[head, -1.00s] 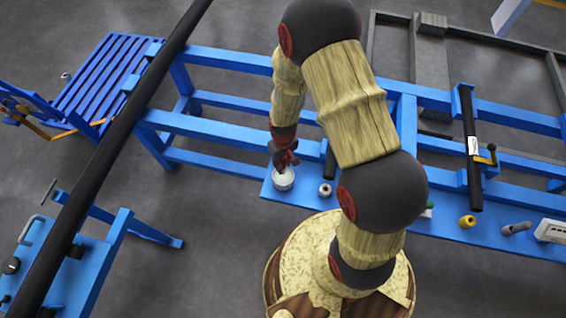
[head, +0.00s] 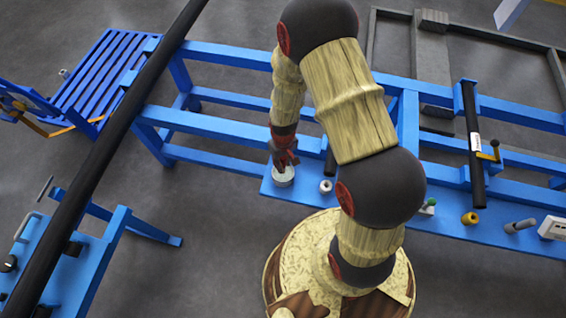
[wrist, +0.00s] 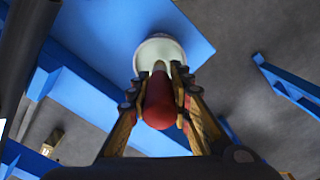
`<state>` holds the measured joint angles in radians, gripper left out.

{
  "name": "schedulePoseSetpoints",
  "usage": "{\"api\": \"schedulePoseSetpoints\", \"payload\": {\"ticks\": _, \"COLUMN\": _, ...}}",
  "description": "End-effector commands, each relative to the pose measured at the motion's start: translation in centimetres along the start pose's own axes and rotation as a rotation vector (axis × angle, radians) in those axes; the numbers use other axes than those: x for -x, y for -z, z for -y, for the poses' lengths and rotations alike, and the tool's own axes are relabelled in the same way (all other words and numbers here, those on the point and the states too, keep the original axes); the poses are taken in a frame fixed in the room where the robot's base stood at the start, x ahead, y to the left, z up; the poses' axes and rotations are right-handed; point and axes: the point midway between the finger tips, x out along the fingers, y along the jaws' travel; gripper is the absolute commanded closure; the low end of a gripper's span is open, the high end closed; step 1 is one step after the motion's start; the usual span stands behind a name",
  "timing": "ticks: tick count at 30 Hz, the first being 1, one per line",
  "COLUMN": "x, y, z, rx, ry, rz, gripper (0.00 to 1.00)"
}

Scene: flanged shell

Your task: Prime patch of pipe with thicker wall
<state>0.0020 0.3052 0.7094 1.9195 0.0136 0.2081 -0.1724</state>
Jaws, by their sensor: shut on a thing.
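My gripper (wrist: 160,90) is shut on a red-handled tool (wrist: 158,108) that looks like a brush. Its pale tip points into a round white pot (wrist: 150,43) with pale greenish contents. I cannot tell how deep the tip is. In the head view the gripper (head: 285,160) is right above the pot (head: 283,178) at the left end of the blue shelf. A long black pipe (head: 110,150) crosses the left side on blue supports. I cannot tell which has the thicker wall.
On the blue shelf (head: 380,212) are a white roll (head: 325,187), a green-topped item (head: 428,205), a yellow roll (head: 469,218), a grey cylinder (head: 520,226) and a white box (head: 552,228). Blue frame rails (head: 240,95) run behind. Grey floor is open in front at left.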

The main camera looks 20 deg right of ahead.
Motion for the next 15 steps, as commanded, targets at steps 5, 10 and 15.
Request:
{"api": "schedulePoseSetpoints", "payload": {"ticks": 5, "x": -0.12, "y": 0.0, "z": 0.0, "rx": 0.0, "ry": 0.0, "rz": 0.0, "gripper": 1.0}}
{"api": "schedulePoseSetpoints", "payload": {"ticks": 10, "x": -0.32, "y": -0.01, "z": 0.0, "rx": 0.0, "ry": 0.0, "rz": 0.0, "gripper": 1.0}}
{"api": "schedulePoseSetpoints", "payload": {"ticks": 15, "x": -0.51, "y": -0.01, "z": 0.0, "rx": 0.0, "ry": 0.0, "rz": 0.0, "gripper": 1.0}}
